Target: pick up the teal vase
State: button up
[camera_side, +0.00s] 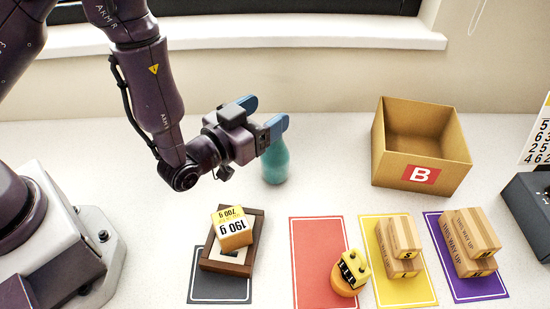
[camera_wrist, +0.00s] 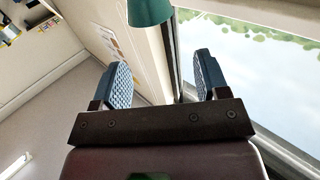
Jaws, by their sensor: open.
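The teal vase (camera_side: 275,165) stands upright on the white table, in the middle of the side view. Its upper part is overlapped there by my gripper (camera_side: 265,113), which is open and empty with its blue fingers held level with or above the vase's top. In the wrist view, part of the vase (camera_wrist: 150,11) shows at the top edge, beyond the fingertips of my gripper (camera_wrist: 163,68) and roughly between them sideways. I see a clear gap between fingers and vase in the wrist view.
An open cardboard box marked B (camera_side: 407,176) stands right of the vase. In front are a yellow weight box (camera_side: 232,230) on a wooden stand, a red mat (camera_side: 311,262) with a yellow item, and yellow and purple mats bearing cartons (camera_side: 468,243). The window sill (camera_side: 330,36) runs behind.

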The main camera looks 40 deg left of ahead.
send_over(264, 164)
notch_tip(264, 164, down, 6)
jog(key=shift+f, duration=0.1)
jog(key=w, duration=0.5)
grip_shut()
jog(key=shift+r, duration=0.2)
